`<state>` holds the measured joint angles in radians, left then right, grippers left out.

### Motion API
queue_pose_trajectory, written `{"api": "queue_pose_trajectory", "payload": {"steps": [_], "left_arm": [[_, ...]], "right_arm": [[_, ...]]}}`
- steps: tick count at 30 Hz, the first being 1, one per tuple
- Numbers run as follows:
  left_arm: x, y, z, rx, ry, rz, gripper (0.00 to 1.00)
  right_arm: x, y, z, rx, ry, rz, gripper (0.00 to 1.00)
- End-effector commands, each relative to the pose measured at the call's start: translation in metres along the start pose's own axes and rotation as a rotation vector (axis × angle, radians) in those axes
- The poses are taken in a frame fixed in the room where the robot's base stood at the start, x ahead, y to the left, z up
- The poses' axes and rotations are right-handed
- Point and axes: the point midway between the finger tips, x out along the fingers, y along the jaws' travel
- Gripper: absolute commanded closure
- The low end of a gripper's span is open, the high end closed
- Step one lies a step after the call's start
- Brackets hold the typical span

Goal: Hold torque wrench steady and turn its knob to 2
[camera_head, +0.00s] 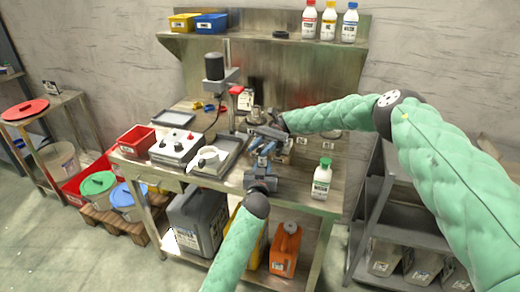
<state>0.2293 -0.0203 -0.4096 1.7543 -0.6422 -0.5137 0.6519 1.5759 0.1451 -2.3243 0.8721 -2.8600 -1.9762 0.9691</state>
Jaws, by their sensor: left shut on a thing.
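My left gripper (263,163) comes up from the bottom middle and is at the workbench's front edge. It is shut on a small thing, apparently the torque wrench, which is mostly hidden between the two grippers. My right gripper (262,132) reaches in from the right, just above and behind the left one, close to the same spot. Its fingers are too small and overlapped to show whether they are open or shut. The wrench's knob and its numbers cannot be made out.
On the workbench (225,183) stand a white control box (176,147), a grey tray (232,160), a red bin (136,140) and a green-capped bottle (322,178). A drill-press-like stand (214,67) rises behind. A dark shelf rack (362,215) stands at right.

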Motion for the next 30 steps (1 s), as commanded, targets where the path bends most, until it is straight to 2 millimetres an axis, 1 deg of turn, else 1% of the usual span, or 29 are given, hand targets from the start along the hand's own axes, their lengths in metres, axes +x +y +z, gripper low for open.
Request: {"api": "queue_pose_trajectory", "payload": {"steps": [1, 3, 11, 14, 17, 24, 30], "left_arm": [[0.000, 0.000, 0.000, 0.000, 0.000, 0.000, 1.00], [0.000, 0.000, 0.000, 0.000, 0.000, 0.000, 1.00], [0.000, 0.000, 0.000, 0.000, -0.001, 0.000, 1.00], [0.000, 0.000, 0.000, 0.000, -0.001, 0.000, 1.00], [0.000, 0.000, 0.000, 0.000, -0.001, 0.000, 1.00], [0.000, 0.000, 0.001, 0.000, -0.001, 0.000, 1.00], [0.000, 0.000, 0.001, 0.000, -0.001, 0.000, 1.00]], "right_arm": [[0.000, 0.000, 0.000, 0.000, 0.000, 0.000, 0.55], [0.000, 0.000, 0.000, 0.000, 0.000, 0.000, 0.45], [0.000, 0.000, 0.001, 0.000, 0.000, 0.000, 0.45], [-0.001, 0.000, 0.005, -0.001, 0.001, -0.001, 0.45], [-0.001, 0.000, 0.016, -0.001, 0.001, -0.002, 0.45], [-0.001, 0.000, 0.058, -0.002, 0.000, 0.000, 0.45], [-0.001, 0.000, 0.086, -0.001, 0.000, 0.000, 0.45]]}}
